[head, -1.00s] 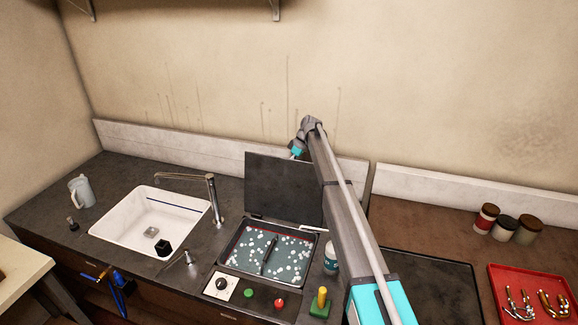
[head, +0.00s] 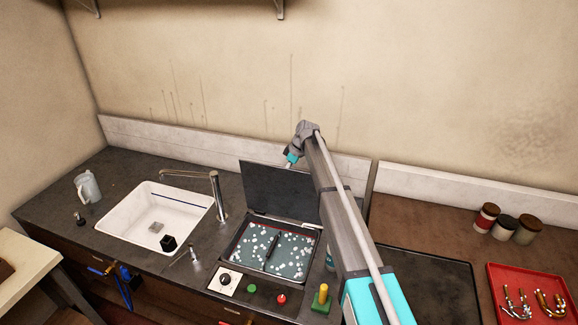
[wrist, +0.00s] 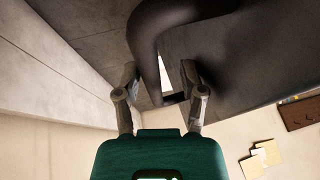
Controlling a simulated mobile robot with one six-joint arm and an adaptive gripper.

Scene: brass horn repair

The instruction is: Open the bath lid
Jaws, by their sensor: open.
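The bath (head: 236,258) is a rectangular basin with teal liquid and white floating bits, set in the dark counter. Its dark flat lid (head: 278,190) stands raised at the back edge, so the bath is uncovered. My gripper is at the lid's upper right in the head view, its fingers hidden there. In the wrist view my gripper (wrist: 162,84) is open, with a finger on each side. A dark curved bar (wrist: 147,40), seemingly the lid's handle, reaches down between the fingers beside the lid's dark panel (wrist: 240,45). I cannot tell whether a finger touches it.
A white sink (head: 130,228) with a tap (head: 217,195) is to the left. A knob plate (head: 224,281), green button (head: 252,288) and red button (head: 282,299) sit before the bath. A red tray (head: 497,275) and jars (head: 487,216) are at right. The wall backs the counter.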

